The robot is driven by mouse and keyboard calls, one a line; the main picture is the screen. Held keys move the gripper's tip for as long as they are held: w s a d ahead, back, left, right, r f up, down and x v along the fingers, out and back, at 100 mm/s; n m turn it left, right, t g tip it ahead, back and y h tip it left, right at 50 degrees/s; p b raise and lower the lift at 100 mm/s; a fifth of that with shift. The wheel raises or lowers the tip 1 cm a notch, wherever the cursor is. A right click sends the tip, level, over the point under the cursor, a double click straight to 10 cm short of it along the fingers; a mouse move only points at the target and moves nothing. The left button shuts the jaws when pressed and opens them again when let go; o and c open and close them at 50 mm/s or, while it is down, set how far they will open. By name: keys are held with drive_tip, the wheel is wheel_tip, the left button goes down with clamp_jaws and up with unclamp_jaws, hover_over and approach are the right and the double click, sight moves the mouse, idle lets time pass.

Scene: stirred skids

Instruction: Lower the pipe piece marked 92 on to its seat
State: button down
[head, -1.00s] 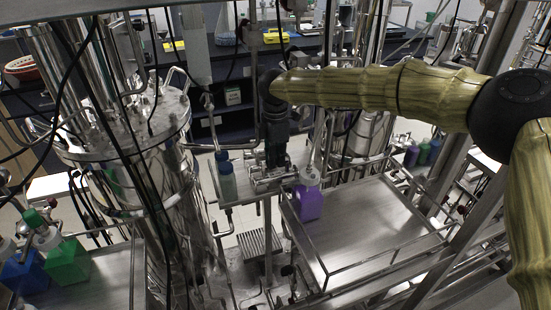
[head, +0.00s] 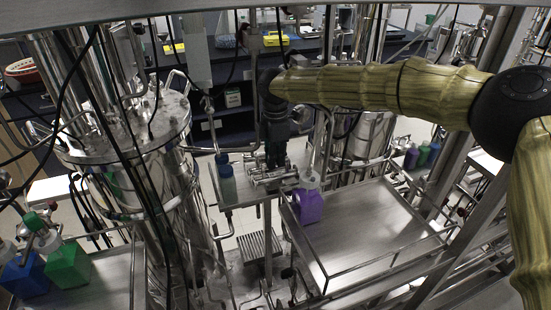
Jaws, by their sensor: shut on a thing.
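My gripper (head: 277,158) points down at the end of the arm in the middle of the head view. Its dark fingers are shut on a shiny metal pipe piece (head: 268,177), which is small and partly hidden by the fingers. The piece shows just above or at a small metal shelf (head: 246,195) between the large vessel and the right tray. I cannot read the mark 92. The seat cannot be made out, and I cannot tell whether the piece touches anything below.
A bottle with a blue cap (head: 227,182) stands close left of the gripper. A purple jug (head: 309,207) stands close right, on the left edge of a railed steel tray (head: 370,230) that is otherwise clear. A large steel vessel (head: 140,170) with hanging cables stands left.

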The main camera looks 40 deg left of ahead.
drive_tip(key=shift+r, duration=0.1)
drive_tip(key=shift+r+p, duration=1.5)
drive_tip(key=shift+r, duration=1.5)
drive_tip(key=shift+s+d+f, duration=0.1)
